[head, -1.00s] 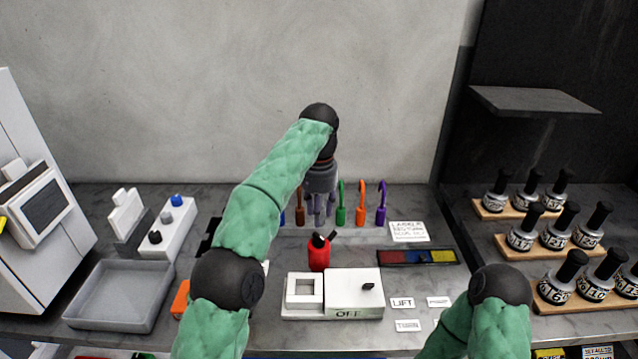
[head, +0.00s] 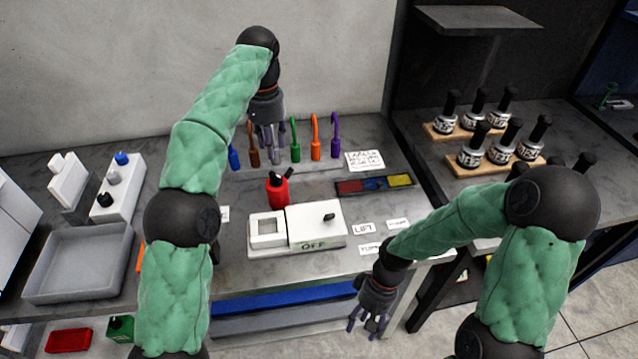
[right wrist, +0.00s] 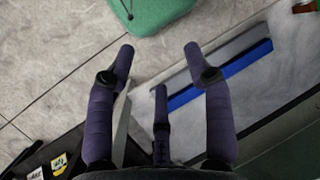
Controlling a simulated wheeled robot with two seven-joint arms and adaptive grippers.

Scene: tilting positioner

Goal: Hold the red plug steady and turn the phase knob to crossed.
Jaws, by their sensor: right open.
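The red plug (head: 278,192), a red body with a black angled top, stands upright on the bench behind a white box (head: 297,226). The box has a square opening at its left, a small black knob (head: 329,217) on its right part and the label OFF on its front. My left gripper (head: 270,152) points down above the bench behind the red plug, fingers apart and empty, not touching it. My right gripper (head: 362,328) is open and empty, low in front of the bench's edge. The right wrist view shows its spread fingers (right wrist: 160,60) over the floor.
Coloured hooks (head: 315,138) stand behind the plug. A colour-patch tray (head: 375,185) and label cards (head: 364,229) lie right of the box. A grey tray (head: 78,262) is at the left. Bottles on wooden racks (head: 485,165) stand on the right. A blue strip (head: 285,298) runs below the bench edge.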

